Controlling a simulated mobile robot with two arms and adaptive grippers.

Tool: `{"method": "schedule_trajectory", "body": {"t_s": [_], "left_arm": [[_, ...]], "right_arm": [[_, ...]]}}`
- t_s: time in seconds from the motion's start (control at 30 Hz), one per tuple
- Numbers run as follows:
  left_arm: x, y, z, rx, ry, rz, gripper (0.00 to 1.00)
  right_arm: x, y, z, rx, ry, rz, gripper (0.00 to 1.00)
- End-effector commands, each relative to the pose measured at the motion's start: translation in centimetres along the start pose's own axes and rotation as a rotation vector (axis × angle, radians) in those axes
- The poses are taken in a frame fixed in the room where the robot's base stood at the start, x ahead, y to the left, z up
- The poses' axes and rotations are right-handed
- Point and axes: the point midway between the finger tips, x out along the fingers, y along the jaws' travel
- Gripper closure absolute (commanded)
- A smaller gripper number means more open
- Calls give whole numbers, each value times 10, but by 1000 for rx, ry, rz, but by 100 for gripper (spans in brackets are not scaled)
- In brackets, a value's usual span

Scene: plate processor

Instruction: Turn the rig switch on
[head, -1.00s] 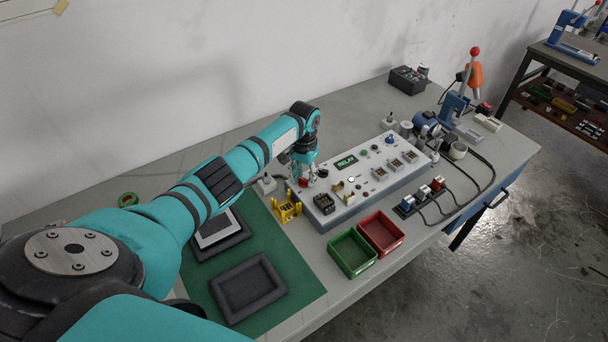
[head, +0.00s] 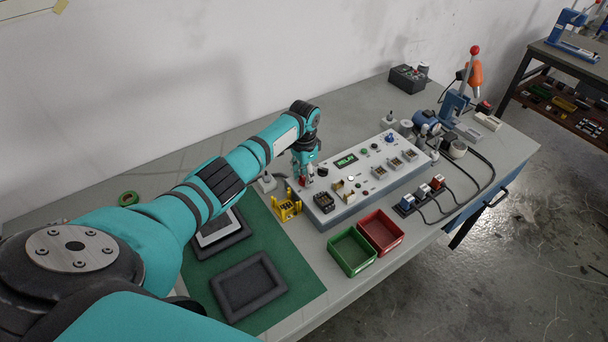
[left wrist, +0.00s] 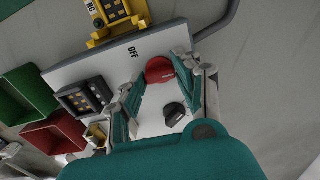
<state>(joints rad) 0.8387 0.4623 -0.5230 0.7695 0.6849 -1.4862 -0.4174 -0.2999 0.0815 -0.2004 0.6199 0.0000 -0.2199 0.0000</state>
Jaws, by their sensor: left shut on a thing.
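The rig panel (head: 330,205) is a light grey sloped box on the bench in the head view. At its left end is a red knob (head: 303,181), partly hidden by my left gripper (head: 303,176). In the left wrist view the red knob (left wrist: 159,70) sits beside a printed OFF label (left wrist: 133,52). My left gripper (left wrist: 151,73) has its fingers on either side of the red knob and is shut on it. A black knob (left wrist: 174,113) is close by on the panel. My right gripper is not in view.
A yellow holder (head: 287,209) stands left of the panel. A green bin (head: 351,252) and a red bin (head: 381,233) are in front. A green mat (head: 285,268) with dark trays lies to the left. A small green display (head: 346,160) shows on the panel.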

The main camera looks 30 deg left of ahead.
Motion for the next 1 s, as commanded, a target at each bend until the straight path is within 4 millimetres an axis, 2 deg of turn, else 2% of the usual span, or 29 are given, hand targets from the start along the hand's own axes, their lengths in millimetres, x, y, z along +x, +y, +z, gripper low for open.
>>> {"method": "schedule_trajectory", "body": {"t_s": [0.23, 0.27, 0.4, 0.77, 0.87, 1.0], "left_arm": [[-1, 0, -1, 2, 3, -2, 99], [-1, 0, -1, 2, 3, -2, 63], [-1, 0, -1, 1, 2, -2, 45], [-6, -1, -1, 0, 2, -2, 44], [-19, -1, -1, -1, 4, -3, 44], [-48, -1, -1, 1, 5, -4, 44]], "right_arm": [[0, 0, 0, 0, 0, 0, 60], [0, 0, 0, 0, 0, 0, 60], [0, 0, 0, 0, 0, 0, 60], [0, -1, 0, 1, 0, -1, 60], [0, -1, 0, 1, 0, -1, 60], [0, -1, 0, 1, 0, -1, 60]]}}
